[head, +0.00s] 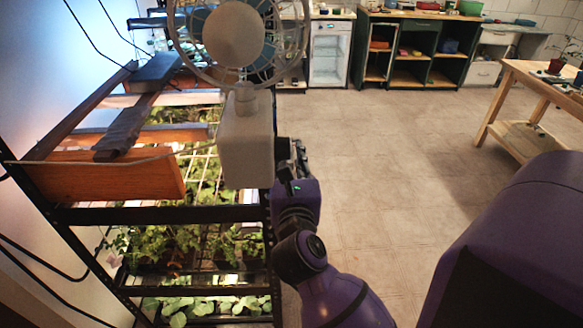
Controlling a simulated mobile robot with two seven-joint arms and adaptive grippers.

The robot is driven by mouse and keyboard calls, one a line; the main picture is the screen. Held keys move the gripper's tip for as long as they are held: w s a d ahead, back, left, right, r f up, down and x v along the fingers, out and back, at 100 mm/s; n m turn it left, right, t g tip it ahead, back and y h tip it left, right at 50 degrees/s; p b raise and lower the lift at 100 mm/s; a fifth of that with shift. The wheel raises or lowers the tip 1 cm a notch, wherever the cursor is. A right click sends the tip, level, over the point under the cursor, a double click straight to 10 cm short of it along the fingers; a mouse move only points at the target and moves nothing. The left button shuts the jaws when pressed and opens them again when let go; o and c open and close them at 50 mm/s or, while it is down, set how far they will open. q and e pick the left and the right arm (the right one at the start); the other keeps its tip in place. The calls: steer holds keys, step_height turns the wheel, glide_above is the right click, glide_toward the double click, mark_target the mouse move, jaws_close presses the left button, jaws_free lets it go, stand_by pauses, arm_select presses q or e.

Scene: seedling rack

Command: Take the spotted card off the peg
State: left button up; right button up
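I cannot make out a spotted card or a peg in the head view. My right gripper (296,162) is at the right side of the seedling rack (160,214), beside the white base of a fan (245,145). The fan base hides part of the gripper. Its fingers are dark and small, and I cannot tell whether they are open or shut or hold anything. My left gripper is not in view.
The fan stands on the rack's top, beside wooden boards (110,180). Seedlings (160,245) fill the shelves below. Black cables hang at the left wall. A wooden table (520,75) stands at right, and green cabinets (415,45) at the back. The floor (390,160) between is clear.

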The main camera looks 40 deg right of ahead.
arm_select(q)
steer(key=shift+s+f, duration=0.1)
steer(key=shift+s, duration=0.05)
arm_select(e)
steer(key=shift+c, duration=0.3)
steer(key=shift+s, duration=0.1)
steer(key=shift+c, duration=1.4)
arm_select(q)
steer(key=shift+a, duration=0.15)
arm_select(e)
jaws_close()
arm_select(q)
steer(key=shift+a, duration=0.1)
arm_select(e)
steer(key=shift+d+r, duration=0.1)
steer(key=shift+r, duration=0.15)
arm_select(q)
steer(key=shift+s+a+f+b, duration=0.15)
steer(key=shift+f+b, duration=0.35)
steer(key=shift+b, duration=0.15)
arm_select(e)
steer(key=s+d, duration=0.9)
steer(key=d, duration=0.6)
steer(key=shift+s, duration=0.2)
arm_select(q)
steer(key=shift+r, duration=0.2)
arm_select(e)
steer(key=shift+r, duration=0.1)
